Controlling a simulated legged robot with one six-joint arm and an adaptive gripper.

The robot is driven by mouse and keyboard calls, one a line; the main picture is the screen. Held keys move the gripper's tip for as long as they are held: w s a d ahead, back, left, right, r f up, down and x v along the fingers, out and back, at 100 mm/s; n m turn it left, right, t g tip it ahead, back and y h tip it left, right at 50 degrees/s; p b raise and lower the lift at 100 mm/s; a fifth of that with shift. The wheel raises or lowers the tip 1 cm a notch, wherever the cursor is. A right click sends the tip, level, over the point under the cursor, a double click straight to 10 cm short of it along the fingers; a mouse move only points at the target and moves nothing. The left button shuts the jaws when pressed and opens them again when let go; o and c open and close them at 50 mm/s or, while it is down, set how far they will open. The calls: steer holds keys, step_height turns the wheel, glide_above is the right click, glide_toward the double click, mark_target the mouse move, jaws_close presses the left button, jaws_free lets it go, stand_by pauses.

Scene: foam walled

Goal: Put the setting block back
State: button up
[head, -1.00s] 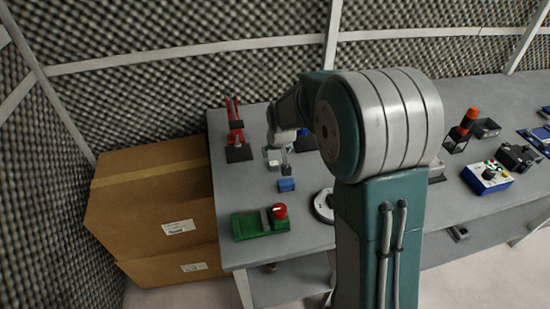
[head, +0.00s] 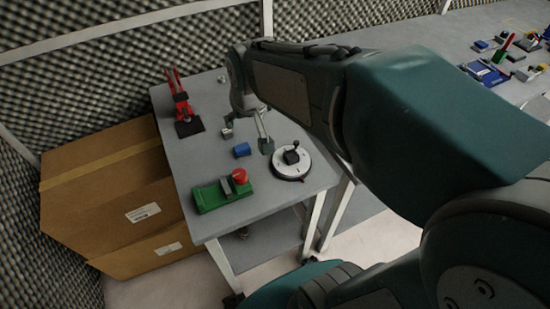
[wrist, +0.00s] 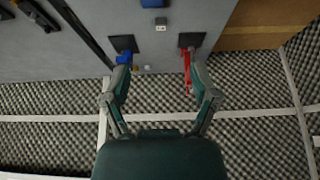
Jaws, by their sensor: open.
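A small grey-white block (head: 226,133) stands on the grey bench, beside my gripper in the head view. In the wrist view the pale block (wrist: 161,24) sits beyond the fingertips, clear of both. A blue block (head: 242,150) lies just nearer on the bench; its edge also shows in the wrist view (wrist: 153,3). I cannot tell by name which of the two is the setting block. My gripper (head: 248,133) is open, its fingers wide apart in the wrist view (wrist: 158,66) with nothing between them. My arm hides part of the bench.
A red upright tool (head: 178,95) on a dark base stands at the back left. A green fixture with a red knob (head: 213,195) and a round white dial (head: 290,164) stand near the front. A blue tool (wrist: 123,57) is near one finger. Cardboard boxes (head: 105,175) flank the bench.

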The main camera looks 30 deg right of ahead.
steer(key=s+r, duration=0.2)
steer(key=s, duration=1.3)
steer(key=shift+t, duration=0.3)
steer(key=shift+d, duration=0.1)
